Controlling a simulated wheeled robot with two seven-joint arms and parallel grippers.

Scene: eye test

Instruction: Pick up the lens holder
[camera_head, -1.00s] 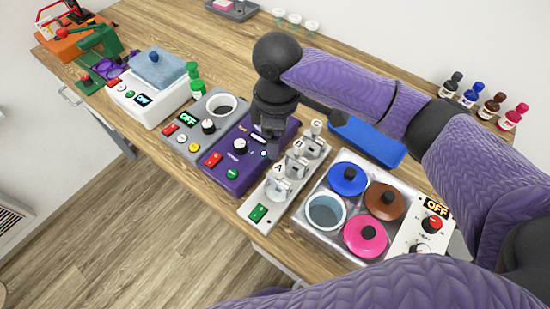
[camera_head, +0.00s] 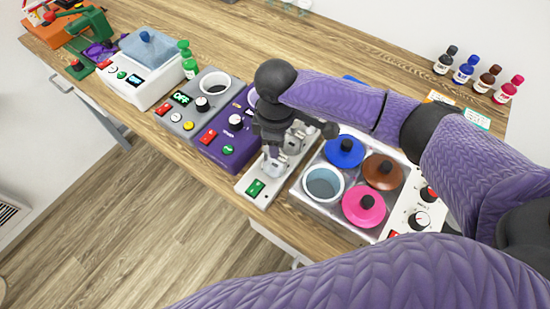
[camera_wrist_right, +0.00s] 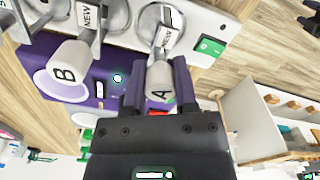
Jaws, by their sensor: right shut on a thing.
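In the head view, a pale rack (camera_head: 246,189) with a green switch stands between a purple device and a silver bath. It carries several grey lens holders. My right gripper (camera_head: 273,149) is over the near part of the rack, and my arm hides part of it. In the right wrist view, my right gripper (camera_wrist_right: 160,84) has a finger on each side of lens holder A (camera_wrist_right: 160,88), shut on its grey handle. The holder's round end is still at the rack, beside a "NEW" label. Lens holder B (camera_wrist_right: 68,68) stands next to it, free. My left gripper is not in view.
A silver bath (camera_head: 307,206) with blue, brown and pink lids stands right of the rack. A purple device (camera_head: 215,151) stands close on the left. Several small bottles (camera_head: 465,70) stand at the back right. The bench's front edge is near the rack.

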